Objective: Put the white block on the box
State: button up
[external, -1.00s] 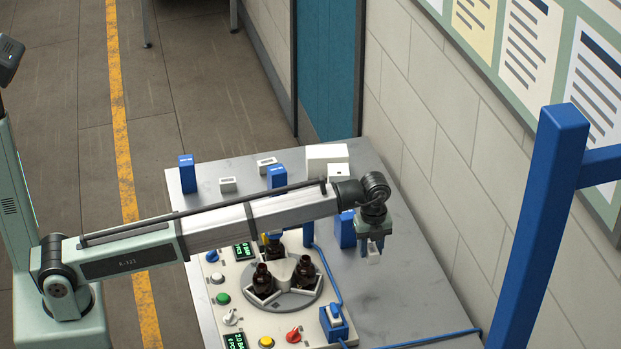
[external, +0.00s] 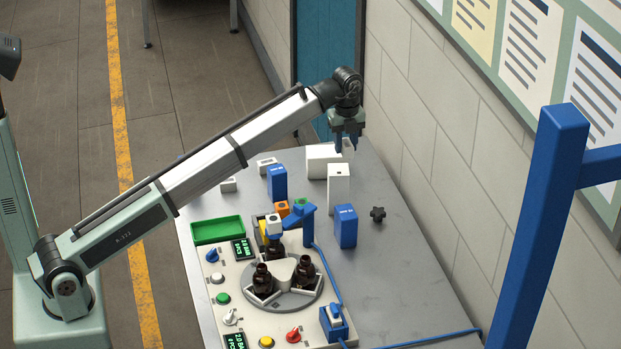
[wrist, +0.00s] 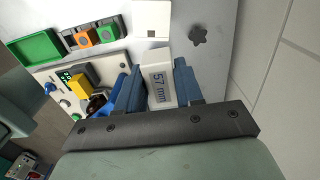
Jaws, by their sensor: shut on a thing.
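My gripper (external: 345,148) is shut on a white block (wrist: 157,78), raised above the far part of the bench. A tall white box (external: 338,190) with a small dark opening on top stands just below and nearer than the gripper. A wider white box (external: 322,162) lies behind it. Which of these is the task's box, I cannot tell.
Blue boxes (external: 346,227) stand to either side of the tall white box. A black knob (external: 378,214) lies at right. A green tray (external: 217,230), small coloured blocks (external: 282,209) and a control panel (external: 222,282) with brown bottles (external: 306,272) are at left and nearer.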

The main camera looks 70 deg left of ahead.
aim_at(338, 168)
jog(key=a+r, duration=0.2)
jog(key=a, duration=0.2)
jog(key=shift+s+f, duration=0.2)
jog(key=shift+f, duration=2.3)
jog(key=shift+s+f, duration=0.15)
jog(key=shift+f, duration=2.35)
jog(key=shift+f, duration=0.1)
jog(key=o, duration=1)
jog(key=shift+o, duration=0.2)
notch_tip(338, 168, up, 12)
